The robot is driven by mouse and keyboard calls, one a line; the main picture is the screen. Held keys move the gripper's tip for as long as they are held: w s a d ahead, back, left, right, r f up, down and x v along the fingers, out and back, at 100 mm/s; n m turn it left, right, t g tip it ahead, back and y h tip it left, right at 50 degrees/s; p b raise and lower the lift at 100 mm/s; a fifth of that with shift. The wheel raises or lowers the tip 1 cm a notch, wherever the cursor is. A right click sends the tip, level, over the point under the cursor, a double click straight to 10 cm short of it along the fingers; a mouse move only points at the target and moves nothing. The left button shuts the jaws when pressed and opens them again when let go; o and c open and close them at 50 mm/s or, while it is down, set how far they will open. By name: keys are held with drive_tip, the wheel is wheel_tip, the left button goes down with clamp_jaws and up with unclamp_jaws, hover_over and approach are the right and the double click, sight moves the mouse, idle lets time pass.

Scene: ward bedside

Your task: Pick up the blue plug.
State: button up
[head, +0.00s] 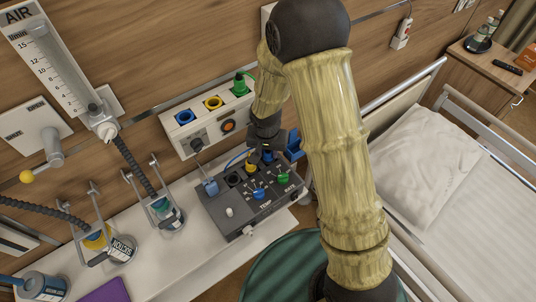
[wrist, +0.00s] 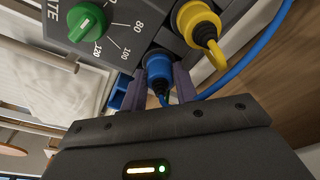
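The blue plug (wrist: 159,70) sits upright on the edge of the dark control box, in the wrist view, with its cable coming out towards me. My gripper (wrist: 160,80) has one finger on each side of the plug, close against its sides. I cannot tell whether the fingers press on it or leave a thin gap. In the head view my gripper (head: 266,146) is at the back of the control box (head: 245,210), and my arm and wrist hide the plug there.
A yellow plug (wrist: 196,24) with a yellow cable is close beside the blue plug. A green knob (wrist: 87,22) is on the box's panel. A wall panel (head: 205,122) with coloured sockets stands behind. The bed (head: 430,165) is at the right. Suction jars (head: 166,212) stand at the left.

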drive_tip(key=c, duration=0.4)
drive_tip(key=shift+r, duration=0.1)
wheel_tip(320, 180, up, 18)
drive_tip(key=shift+f+b, duration=0.1)
drive_tip(key=shift+b, duration=0.35)
idle(0.4)
